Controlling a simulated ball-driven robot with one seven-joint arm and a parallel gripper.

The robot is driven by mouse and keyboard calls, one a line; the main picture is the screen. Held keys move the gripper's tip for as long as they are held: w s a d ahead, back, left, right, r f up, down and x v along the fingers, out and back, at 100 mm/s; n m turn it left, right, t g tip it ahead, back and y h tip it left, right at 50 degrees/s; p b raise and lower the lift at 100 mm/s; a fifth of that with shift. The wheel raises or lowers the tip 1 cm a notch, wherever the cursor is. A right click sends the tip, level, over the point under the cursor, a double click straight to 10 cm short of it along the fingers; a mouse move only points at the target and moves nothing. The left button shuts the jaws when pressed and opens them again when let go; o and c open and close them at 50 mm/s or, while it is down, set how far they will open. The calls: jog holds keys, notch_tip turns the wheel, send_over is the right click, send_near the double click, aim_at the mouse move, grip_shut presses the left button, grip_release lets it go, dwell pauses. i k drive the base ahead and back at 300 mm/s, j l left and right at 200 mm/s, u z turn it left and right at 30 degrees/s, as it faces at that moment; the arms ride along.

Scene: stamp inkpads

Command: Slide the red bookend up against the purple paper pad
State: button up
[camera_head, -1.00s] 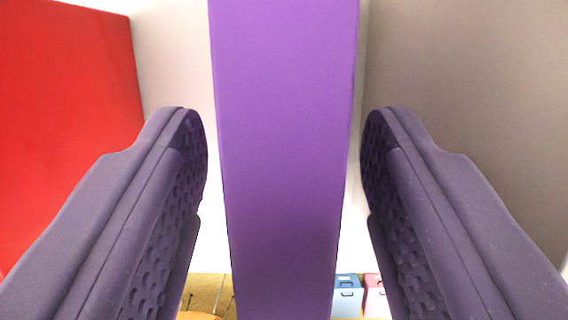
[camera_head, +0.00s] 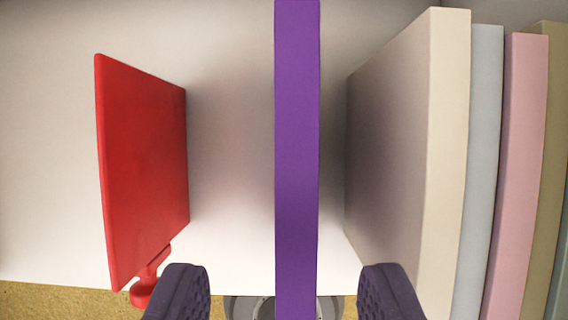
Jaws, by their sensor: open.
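The purple paper pad (camera_head: 297,150) stands on edge in the middle of the view, seen as a narrow upright strip. The red bookend (camera_head: 145,170) stands to its left as an upright plate, with a clear gap of pale surface between them. A small red knob (camera_head: 143,292) shows at the bookend's lower end. My gripper (camera_head: 285,285) is open at the bottom of the view. Its fingers appear on either side of the purple pad, with room on both sides, and hold nothing. The left finger appears just right of the red knob.
To the right stands a row of upright slabs: a cream one (camera_head: 448,160), a pale blue-grey one (camera_head: 480,170), a pink one (camera_head: 518,170) and others. A gap separates the purple pad from the cream slab. The pale surface (camera_head: 45,180) left of the bookend is clear.

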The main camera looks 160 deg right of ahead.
aim_at(141, 118)
jog(key=k, duration=0.9)
